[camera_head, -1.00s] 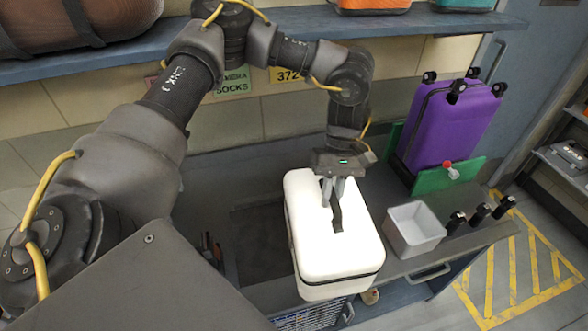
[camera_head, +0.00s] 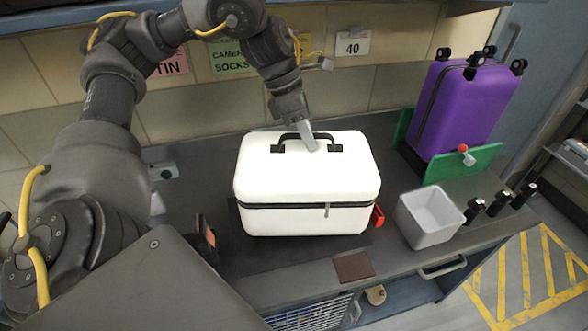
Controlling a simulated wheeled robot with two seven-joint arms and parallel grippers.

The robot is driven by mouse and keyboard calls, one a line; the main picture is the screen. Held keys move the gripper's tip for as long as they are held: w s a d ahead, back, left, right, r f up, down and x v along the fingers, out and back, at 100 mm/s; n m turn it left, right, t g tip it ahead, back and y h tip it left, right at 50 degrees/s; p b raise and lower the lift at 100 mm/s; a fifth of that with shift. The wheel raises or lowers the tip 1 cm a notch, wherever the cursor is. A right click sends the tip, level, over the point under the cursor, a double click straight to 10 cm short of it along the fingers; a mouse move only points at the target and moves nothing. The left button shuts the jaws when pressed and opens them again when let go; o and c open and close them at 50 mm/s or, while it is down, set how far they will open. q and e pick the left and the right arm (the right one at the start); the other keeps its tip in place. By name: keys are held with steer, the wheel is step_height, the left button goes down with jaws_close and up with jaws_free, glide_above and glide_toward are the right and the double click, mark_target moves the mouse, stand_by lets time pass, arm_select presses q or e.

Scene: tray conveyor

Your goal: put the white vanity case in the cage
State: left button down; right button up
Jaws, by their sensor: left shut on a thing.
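The white vanity case (camera_head: 306,187) is upright over the middle of the dark counter, its front seam and zip pull facing me. Its black handle (camera_head: 290,137) is up. My left gripper (camera_head: 308,140) reaches down from behind and is shut on the handle. I cannot tell whether the case's bottom touches the counter. A blue and white wire grid (camera_head: 308,318), which may be the cage, shows partly below the counter's front edge. My right gripper is not in view.
A grey open bin (camera_head: 430,217) stands right of the case. A small red object (camera_head: 377,216) sits beside the case. A purple suitcase (camera_head: 465,105) stands by a green panel (camera_head: 462,163) at the back right. A dark device (camera_head: 206,237) stands at the left.

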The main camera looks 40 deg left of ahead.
mark_target(298, 148)
arm_select(q)
steer(key=shift+s+a+r+n+t+b, duration=0.2)
steer(key=shift+a+n+t+b, duration=0.1)
steer(key=shift+a+n, duration=0.3)
steer(key=shift+s+a+r+n+t+b, duration=0.1)
steer(key=shift+a+r+n+t+b, duration=0.2)
steer(key=shift+n, duration=0.5)
step_height(298, 148, down, 5)
steer(key=shift+a+f+b, duration=0.1)
steer(key=shift+f+b, duration=0.05)
steer(key=shift+b, duration=0.3)
step_height(298, 148, down, 5)
steer(key=shift+w+r+p, duration=0.1)
steer(key=shift+p, duration=0.25)
steer(key=shift+f, duration=0.2)
steer(key=c, duration=1.5)
jaws_free()
steer(key=shift+c, duration=0.2)
steer(key=shift+o, duration=0.5)
